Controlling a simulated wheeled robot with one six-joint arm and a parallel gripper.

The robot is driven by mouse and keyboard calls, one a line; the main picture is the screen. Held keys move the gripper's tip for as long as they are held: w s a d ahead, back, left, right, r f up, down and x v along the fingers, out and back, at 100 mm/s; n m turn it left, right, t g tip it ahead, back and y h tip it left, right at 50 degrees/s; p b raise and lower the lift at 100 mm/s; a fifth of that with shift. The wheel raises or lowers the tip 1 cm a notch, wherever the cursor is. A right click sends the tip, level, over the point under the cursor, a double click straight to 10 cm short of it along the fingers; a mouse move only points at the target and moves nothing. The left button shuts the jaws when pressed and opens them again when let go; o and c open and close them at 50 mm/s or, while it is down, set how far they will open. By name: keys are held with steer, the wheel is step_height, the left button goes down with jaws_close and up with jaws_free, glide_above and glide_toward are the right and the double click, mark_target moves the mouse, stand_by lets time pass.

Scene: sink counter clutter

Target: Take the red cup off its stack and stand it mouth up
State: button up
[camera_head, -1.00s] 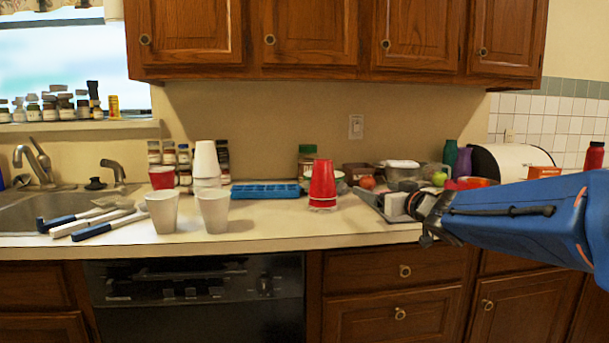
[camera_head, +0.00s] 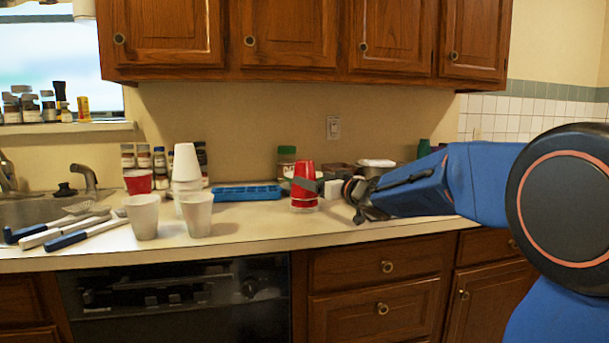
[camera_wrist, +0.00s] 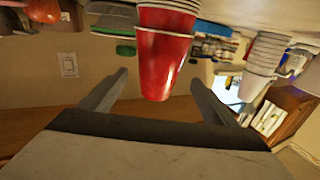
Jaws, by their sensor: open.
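The red cup (camera_head: 304,170) stands mouth down, narrow end up, on a short stack on the counter. Several rims of the stack (camera_head: 303,206) show beneath it. My gripper (camera_head: 316,185) is open at the cup's right side; one grey finger crosses in front of the cup and the other is mostly hidden. The wrist view is upside down. There the red cup (camera_wrist: 163,65) appears between my two spread fingers (camera_wrist: 158,80), with a gap on each side. The nested rims show at the top edge. Whether either finger touches the cup cannot be told.
White cups (camera_head: 143,217) and a white stack (camera_head: 185,165) stand to the left, with another red cup (camera_head: 138,182) behind. A blue tray (camera_head: 247,192) lies behind left. Utensils (camera_head: 65,230) lie by the sink. Counter between the white cups and the red stack is clear.

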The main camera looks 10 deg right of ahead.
mark_target(305, 175)
steer(key=shift+x, duration=3.35)
steer(key=shift+d, duration=0.1)
steer(key=c, duration=1.1)
